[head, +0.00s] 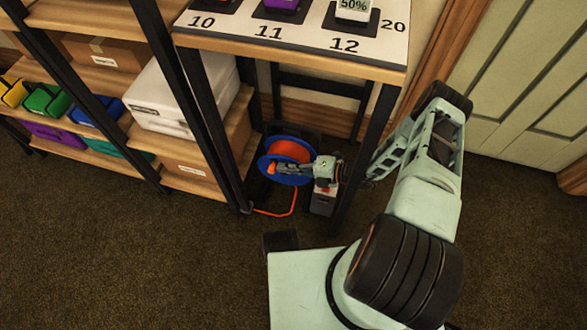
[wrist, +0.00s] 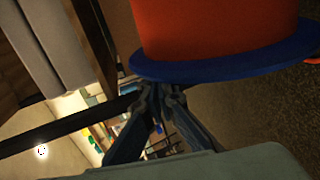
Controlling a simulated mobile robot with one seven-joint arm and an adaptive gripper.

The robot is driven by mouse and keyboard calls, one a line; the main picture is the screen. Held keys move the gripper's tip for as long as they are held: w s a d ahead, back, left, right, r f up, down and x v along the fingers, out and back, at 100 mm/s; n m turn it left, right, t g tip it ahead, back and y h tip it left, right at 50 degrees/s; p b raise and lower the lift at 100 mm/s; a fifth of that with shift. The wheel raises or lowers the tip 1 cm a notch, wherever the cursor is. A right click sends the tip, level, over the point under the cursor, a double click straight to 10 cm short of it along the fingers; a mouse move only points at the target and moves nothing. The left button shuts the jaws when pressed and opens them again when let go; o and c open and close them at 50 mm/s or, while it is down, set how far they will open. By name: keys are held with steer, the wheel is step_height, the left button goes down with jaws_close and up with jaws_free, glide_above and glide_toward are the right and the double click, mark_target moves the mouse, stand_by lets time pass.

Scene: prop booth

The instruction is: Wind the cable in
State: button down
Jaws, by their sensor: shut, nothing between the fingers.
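A cable reel with blue flanges and an orange wound drum (head: 290,149) stands on the floor under the table. In the wrist view its orange drum (wrist: 215,28) and blue rim (wrist: 225,60) fill the upper right. An orange cable (head: 291,203) trails from it along the carpet to the left. A small orange knob (head: 271,168) shows at the reel's front face. My gripper (head: 282,167) reaches in from the right across the reel's front, close to the knob. In the wrist view my gripper (wrist: 158,92) is shut and empty, its fingertips just beside the blue rim. Contact cannot be told.
The table (head: 290,49) with numbered pads stands over the reel, its black legs on both sides. A small grey box (head: 322,203) stands right of the reel. Shelves with bins and a white box (head: 160,102) are at left. The carpet in front (head: 130,260) is clear.

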mark_target(273, 165)
steer(key=shift+a+r+h+p, duration=0.2)
steer(key=shift+h+p, duration=0.1)
steer(key=shift+p, duration=0.15)
steer(key=shift+w+a+h+p, duration=0.15)
steer(key=shift+a+h+p, duration=0.2)
steer(key=shift+h+p, duration=0.25)
steer(key=shift+w+a+g+h+p, duration=0.2)
steer(key=shift+a+g+h+p, duration=0.3)
steer(key=shift+h+p, duration=0.15)
steer(key=shift+w+a+f, duration=0.15)
steer(key=shift+a+f, duration=0.1)
steer(key=shift+a, duration=0.15)
steer(key=shift+w+a, duration=0.2)
steer(key=shift+a, duration=0.3)
steer(key=shift+w+a+f+h+p, duration=0.1)
steer(key=shift+a+f+h+p, duration=0.05)
steer(key=shift+a+h+p, duration=0.25)
steer(key=shift+w+a+f, duration=0.15)
steer(key=shift+a+f, duration=0.1)
steer(key=shift+f, duration=0.1)
